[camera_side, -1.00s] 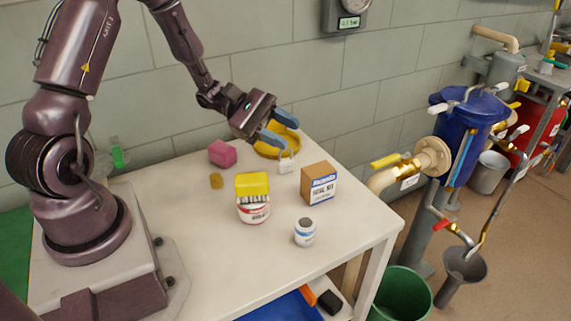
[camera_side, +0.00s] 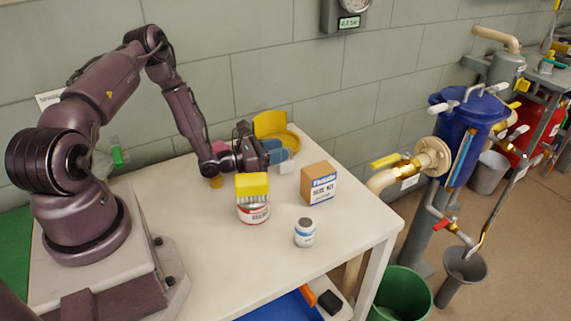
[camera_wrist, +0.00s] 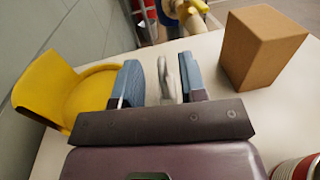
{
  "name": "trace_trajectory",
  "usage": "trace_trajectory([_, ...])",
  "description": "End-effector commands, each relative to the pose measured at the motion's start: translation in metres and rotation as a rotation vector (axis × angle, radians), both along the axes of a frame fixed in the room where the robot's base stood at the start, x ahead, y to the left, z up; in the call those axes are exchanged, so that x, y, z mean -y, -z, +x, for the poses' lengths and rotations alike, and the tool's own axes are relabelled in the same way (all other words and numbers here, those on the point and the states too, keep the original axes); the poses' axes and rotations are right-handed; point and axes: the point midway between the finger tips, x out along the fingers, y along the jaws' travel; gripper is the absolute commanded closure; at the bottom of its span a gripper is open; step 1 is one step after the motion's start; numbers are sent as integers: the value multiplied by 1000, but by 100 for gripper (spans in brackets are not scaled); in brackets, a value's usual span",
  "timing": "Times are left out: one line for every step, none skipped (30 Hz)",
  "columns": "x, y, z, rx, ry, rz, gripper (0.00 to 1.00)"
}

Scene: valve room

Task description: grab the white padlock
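The white padlock (camera_side: 287,167) stands on the table beside the cardboard box, partly hidden by the blue fingers in the side view. My gripper (camera_side: 278,151) is low and nearly level, pointing right at the padlock. In the wrist view the padlock (camera_wrist: 166,82) shows as a pale upright shape between the two blue fingers of my gripper (camera_wrist: 165,78). A gap shows between the left finger and the padlock. The right finger is very close to the padlock; I cannot tell whether it touches. The gripper is open.
A brown box (camera_side: 319,183) stands just right of the padlock. A yellow rounded holder (camera_side: 272,126) is behind the gripper. A small white jar (camera_side: 304,232) is nearer the front edge.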

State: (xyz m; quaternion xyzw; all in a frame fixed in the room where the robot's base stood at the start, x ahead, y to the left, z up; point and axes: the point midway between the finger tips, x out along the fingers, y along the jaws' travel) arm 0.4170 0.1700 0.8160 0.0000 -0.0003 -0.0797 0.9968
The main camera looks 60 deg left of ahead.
Motion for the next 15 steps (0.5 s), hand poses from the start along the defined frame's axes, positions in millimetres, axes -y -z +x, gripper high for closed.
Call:
trace_trajectory([3, 2, 8, 0, 3, -1, 62])
trace_trajectory([4, 1, 13, 1, 2, 0, 62])
trace_trajectory([4, 1, 18, 2, 3, 1, 62])
trace_trajectory([5, 1, 21, 2, 3, 1, 62])
trace_trajectory([5, 1, 24, 1, 2, 1, 62])
trace_trajectory([5, 1, 26, 0, 1, 1, 62])
trace_trajectory([5, 1, 28, 0, 1, 1, 62])
trace_trajectory([6, 1, 28, -1, 1, 0, 62])
trace_trajectory([6, 1, 29, -1, 1, 0, 62])
trace_trajectory([6, 1, 29, -1, 1, 0, 62])
trace_trajectory([6, 1, 29, -1, 1, 0, 62])
trace_trajectory([5, 1, 28, -1, 1, 0, 62])
trace_trajectory([5, 1, 28, -1, 1, 0, 62])
trace_trajectory([5, 1, 28, -1, 1, 0, 62])
trace_trajectory([5, 1, 28, -1, 1, 0, 71])
